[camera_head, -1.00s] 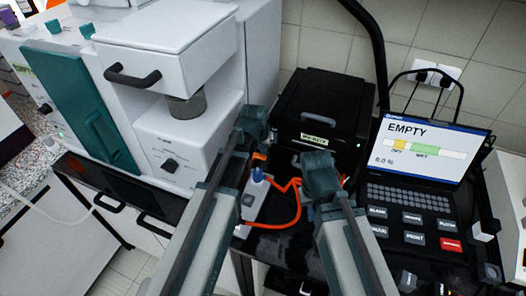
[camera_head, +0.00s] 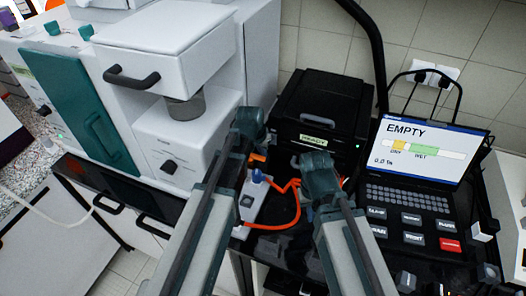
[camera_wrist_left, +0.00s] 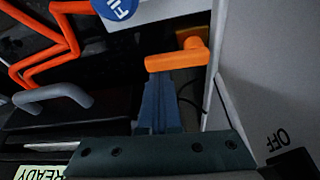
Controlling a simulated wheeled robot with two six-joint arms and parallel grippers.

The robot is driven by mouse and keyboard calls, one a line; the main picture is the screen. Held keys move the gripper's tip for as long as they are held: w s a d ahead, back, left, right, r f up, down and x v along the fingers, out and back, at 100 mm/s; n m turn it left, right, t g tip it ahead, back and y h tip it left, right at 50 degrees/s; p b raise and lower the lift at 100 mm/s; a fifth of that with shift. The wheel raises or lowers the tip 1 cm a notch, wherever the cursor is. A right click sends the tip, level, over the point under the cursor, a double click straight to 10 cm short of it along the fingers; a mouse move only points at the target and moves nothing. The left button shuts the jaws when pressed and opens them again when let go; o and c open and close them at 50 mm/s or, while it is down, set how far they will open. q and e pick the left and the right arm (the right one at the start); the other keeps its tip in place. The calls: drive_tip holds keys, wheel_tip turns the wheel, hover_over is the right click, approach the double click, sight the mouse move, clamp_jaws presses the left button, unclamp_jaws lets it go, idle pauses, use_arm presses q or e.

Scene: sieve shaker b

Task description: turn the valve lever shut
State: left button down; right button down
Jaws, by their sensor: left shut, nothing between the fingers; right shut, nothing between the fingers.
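The orange valve lever (camera_wrist_left: 178,60) shows in the left wrist view as a short bar on a yellow-orange mount beside a white panel. In the head view an orange bit (camera_head: 258,157), likely the lever, shows just below my left gripper (camera_head: 252,140). The left gripper's closed blue-grey fingers (camera_wrist_left: 161,90) point at the lever, with tips at its near edge. I cannot tell whether they touch it. My right gripper (camera_head: 318,180) is over the black bench top, apart from the lever; its fingertips are mostly hidden.
A black box with a READY label (camera_head: 313,140) stands behind the grippers. A laptop (camera_head: 425,145) reading EMPTY is at right, and a white machine (camera_head: 190,130) at left.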

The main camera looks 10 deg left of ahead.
sight(259, 158)
use_arm(q)
drive_tip(key=shift+s, duration=0.1)
drive_tip(key=shift+s+m+h, duration=0.3)
drive_tip(key=shift+s+m, duration=0.1)
drive_tip(key=shift+m, duration=0.5)
drive_tip(key=shift+s+a, duration=0.25)
drive_tip(key=shift+s, duration=0.25)
drive_tip(key=shift+s+a, duration=0.2)
drive_tip(key=shift+s, duration=0.3)
drive_tip(key=shift+s+a, duration=0.5)
drive_tip(key=shift+a, duration=0.05)
drive_tip(key=shift+s+a, duration=0.1)
drive_tip(key=shift+a, duration=0.1)
drive_tip(key=shift+s, duration=0.15)
drive_tip(key=shift+s+d, duration=0.15)
drive_tip(key=shift+s, duration=0.55)
drive_tip(key=shift+r, duration=0.1)
use_arm(e)
drive_tip(key=shift+r, duration=0.15)
